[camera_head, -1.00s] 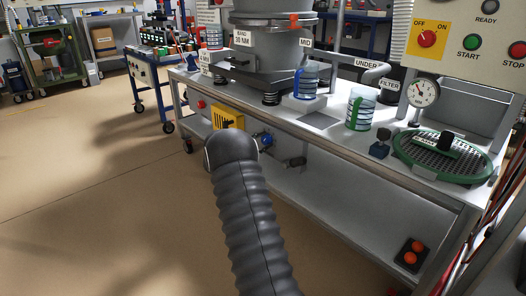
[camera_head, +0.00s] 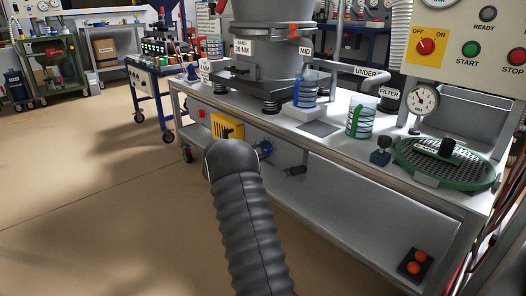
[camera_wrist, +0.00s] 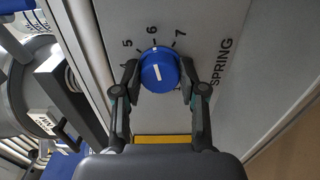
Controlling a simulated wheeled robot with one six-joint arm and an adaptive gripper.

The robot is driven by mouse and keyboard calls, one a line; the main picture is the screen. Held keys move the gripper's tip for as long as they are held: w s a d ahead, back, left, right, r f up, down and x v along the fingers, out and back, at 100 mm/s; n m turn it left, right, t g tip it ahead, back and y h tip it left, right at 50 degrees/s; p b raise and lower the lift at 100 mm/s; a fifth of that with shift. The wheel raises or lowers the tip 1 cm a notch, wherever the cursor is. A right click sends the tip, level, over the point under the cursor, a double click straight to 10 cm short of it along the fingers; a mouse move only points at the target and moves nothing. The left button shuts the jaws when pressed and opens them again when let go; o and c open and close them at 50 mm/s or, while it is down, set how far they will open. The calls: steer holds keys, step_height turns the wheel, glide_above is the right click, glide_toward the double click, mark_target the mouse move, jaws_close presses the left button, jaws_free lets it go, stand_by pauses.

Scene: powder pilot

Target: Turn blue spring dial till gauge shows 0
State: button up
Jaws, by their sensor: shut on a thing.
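The blue spring dial (camera_wrist: 159,72) is in the middle of the wrist view, on a grey panel marked SPRING. Numbers 5, 6 and 7 show around its top, and its white line points up, near 6. My gripper (camera_wrist: 160,80) has one finger on each side of the dial, shut on it. In the head view the dial (camera_head: 265,148) shows small beside the end of my arm, on the bench front; my fingers are hidden there. A round white gauge (camera_head: 422,99) stands at the bench's right; its needle is too small to read surely.
A yellow plate (camera_head: 228,127) is on the bench front, left of the dial. The bench top (camera_head: 330,142) carries a large grey sieve machine, measuring jugs and a green-rimmed sieve (camera_head: 445,162). Open floor (camera_head: 90,200) lies to the left.

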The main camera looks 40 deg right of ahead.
steer(key=shift+m, duration=0.3)
steer(key=o, duration=1.1)
steer(key=shift+a, duration=0.1)
steer(key=a, duration=0.7)
steer(key=s+a, duration=0.1)
steer(key=a, duration=0.3)
steer(key=shift+a, duration=0.35)
